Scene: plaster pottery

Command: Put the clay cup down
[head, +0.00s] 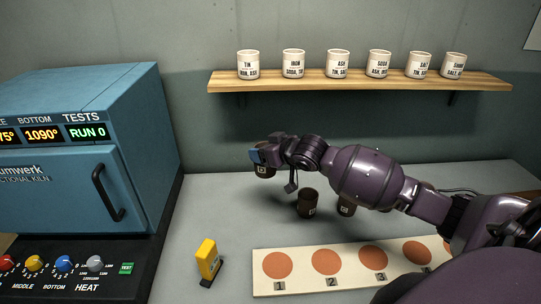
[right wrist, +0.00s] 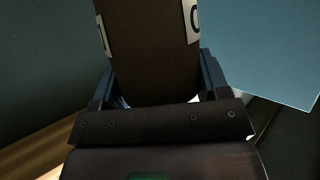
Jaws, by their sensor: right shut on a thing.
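My right gripper (head: 262,157) is shut on a dark brown clay cup (head: 265,171) with a small white label, held above the grey table toward the kiln side. In the right wrist view the same cup (right wrist: 155,50) fills the space between the two blue fingers of the gripper (right wrist: 157,85). Another dark cup (head: 307,203) stands on the table below and right of the held cup. A further labelled dark cup (head: 346,206) stands beside it, partly hidden by my right arm. My left gripper is in neither view.
A blue kiln (head: 80,150) stands at the left. A yellow device (head: 208,260) and a white board (head: 300,284) with numbered orange discs are at the front. A wooden shelf (head: 360,80) holds several labelled white cups. The table between kiln and standing cups is clear.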

